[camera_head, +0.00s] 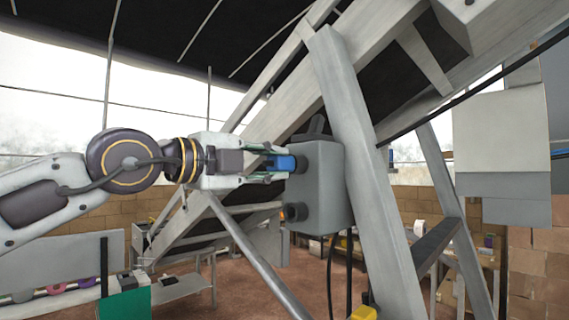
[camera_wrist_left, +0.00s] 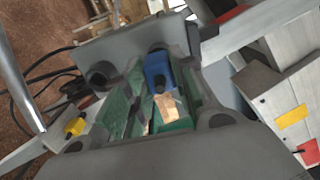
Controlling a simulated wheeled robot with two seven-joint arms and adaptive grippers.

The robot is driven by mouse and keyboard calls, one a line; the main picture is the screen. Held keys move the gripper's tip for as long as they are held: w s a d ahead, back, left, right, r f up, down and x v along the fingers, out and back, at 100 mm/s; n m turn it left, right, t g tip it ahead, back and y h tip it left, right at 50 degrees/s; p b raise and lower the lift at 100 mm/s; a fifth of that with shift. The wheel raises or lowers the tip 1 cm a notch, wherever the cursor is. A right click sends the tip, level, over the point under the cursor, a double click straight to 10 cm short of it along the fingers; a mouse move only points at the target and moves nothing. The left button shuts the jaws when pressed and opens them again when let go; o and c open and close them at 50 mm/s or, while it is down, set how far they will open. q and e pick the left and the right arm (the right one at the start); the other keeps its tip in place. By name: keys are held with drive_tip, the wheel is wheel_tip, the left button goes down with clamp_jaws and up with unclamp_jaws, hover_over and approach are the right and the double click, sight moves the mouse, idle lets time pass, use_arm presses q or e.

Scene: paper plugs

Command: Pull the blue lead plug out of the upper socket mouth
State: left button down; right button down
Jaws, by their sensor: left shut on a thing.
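The grey socket box (camera_head: 322,190) is fixed beside a slanted grey beam in the head view. The blue lead plug (camera_head: 284,163) is at its upper left side, with its right end against the box at the upper mouth. How deep it sits is hidden. The lower socket mouth (camera_head: 295,212) sticks out below and looks empty. My left gripper (camera_head: 277,164) is shut on the blue plug, coming from the left. In the left wrist view the blue plug (camera_wrist_left: 158,72) is between the green-padded fingers, with the lower mouth (camera_wrist_left: 102,74) to the left. My right gripper is out of view.
A large slanted grey beam (camera_head: 345,130) stands close to the right of the box. A thin grey strut (camera_head: 258,255) runs below my left arm. Dark cables hang under the box. A yellow part (camera_head: 363,313) is at the bottom. Free air lies left of the box.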

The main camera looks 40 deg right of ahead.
sight(272, 164)
use_arm(q)
drive_tip(key=c, duration=1.8)
unclamp_jaws()
clamp_jaws()
drive_tip(key=shift+a+b, duration=0.35)
drive_tip(key=shift+a+b, duration=0.25)
drive_tip(key=shift+b, duration=0.2)
drive_tip(key=shift+s+a+b, duration=0.15)
drive_tip(key=shift+a+b, duration=0.8)
drive_tip(key=shift+a, duration=0.55)
drive_tip(key=shift+a, duration=0.15)
